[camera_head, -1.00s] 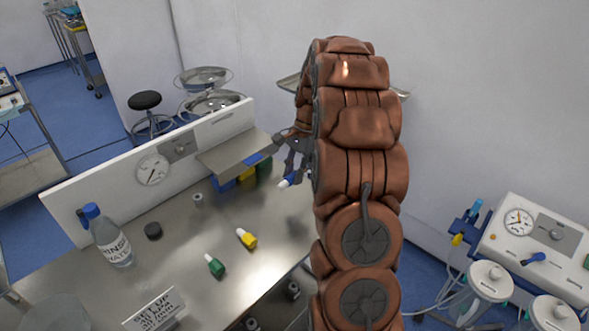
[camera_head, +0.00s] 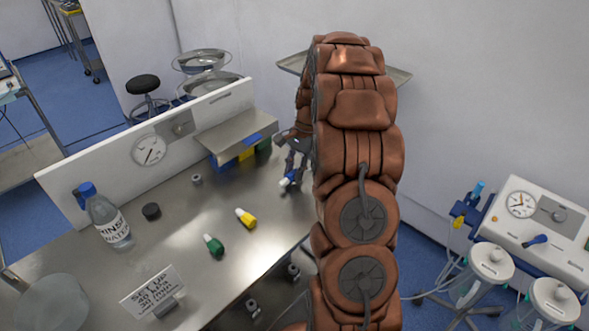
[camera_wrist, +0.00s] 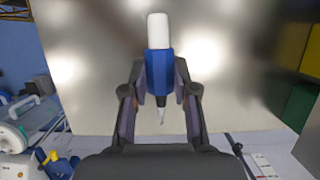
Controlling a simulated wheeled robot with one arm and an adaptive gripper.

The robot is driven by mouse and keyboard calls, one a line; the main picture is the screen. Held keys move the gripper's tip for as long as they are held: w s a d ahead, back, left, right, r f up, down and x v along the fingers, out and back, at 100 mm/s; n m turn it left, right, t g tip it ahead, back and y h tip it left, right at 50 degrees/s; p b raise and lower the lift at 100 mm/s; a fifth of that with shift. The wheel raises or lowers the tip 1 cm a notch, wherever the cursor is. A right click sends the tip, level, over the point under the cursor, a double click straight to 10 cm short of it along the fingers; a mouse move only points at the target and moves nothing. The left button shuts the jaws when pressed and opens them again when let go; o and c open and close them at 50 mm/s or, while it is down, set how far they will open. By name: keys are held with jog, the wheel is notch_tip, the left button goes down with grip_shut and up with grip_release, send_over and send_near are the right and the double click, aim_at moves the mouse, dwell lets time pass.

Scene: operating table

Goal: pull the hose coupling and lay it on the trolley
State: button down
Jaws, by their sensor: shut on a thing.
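My gripper (camera_head: 290,160) is shut on a blue coupling with a white end (camera_head: 288,181). In the wrist view my gripper's fingers (camera_wrist: 160,75) clasp the blue body (camera_wrist: 159,66), the white end pointing away and a short thin tip pointing back toward the palm. The coupling is over the right part of the steel trolley top (camera_head: 185,260); whether it touches the top I cannot tell. A yellow coupling (camera_head: 246,218) and a green coupling (camera_head: 214,246), both with white ends, lie on the trolley top. My arm hides part of the trolley's right side.
A small shelf (camera_head: 232,133) with coloured blocks under it and a white gauge panel (camera_head: 150,150) stand along the back. A rinse water bottle (camera_head: 107,218), black cap (camera_head: 151,211) and sign (camera_head: 155,293) occupy the left. A pump unit with jars (camera_head: 492,264) stands right. Bare steel surrounds the loose couplings.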

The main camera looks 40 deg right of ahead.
jog(key=c, duration=0.8)
grip_release()
jog(key=v, duration=1.2)
jog(key=shift+a, duration=0.1)
jog(key=s+a+r+n+h, duration=0.1)
jog(key=s+a+n, duration=0.25)
jog(key=a, duration=0.35)
jog(key=s+a+r+n+g, duration=0.1)
jog(key=s+a+r+n, duration=0.1)
jog(key=s+a, duration=0.35)
jog(key=s+a+r+n+h, duration=0.1)
jog(key=s+a+n, duration=0.15)
jog(key=a, duration=0.55)
jog(key=s+a+f+n, duration=0.1)
jog(key=s+a+n, duration=0.1)
jog(key=s, duration=0.4)
jog(key=s+a+f+n+h, duration=0.1)
jog(key=s+a+f+n, duration=0.1)
jog(key=s, duration=0.4)
jog(key=s+a+f+n+p, duration=0.1)
jog(key=s+a+n, duration=0.3)
jog(key=s, duration=0.3)
jog(key=shift+f+h, duration=0.25)
jog(key=shift+h, duration=0.15)
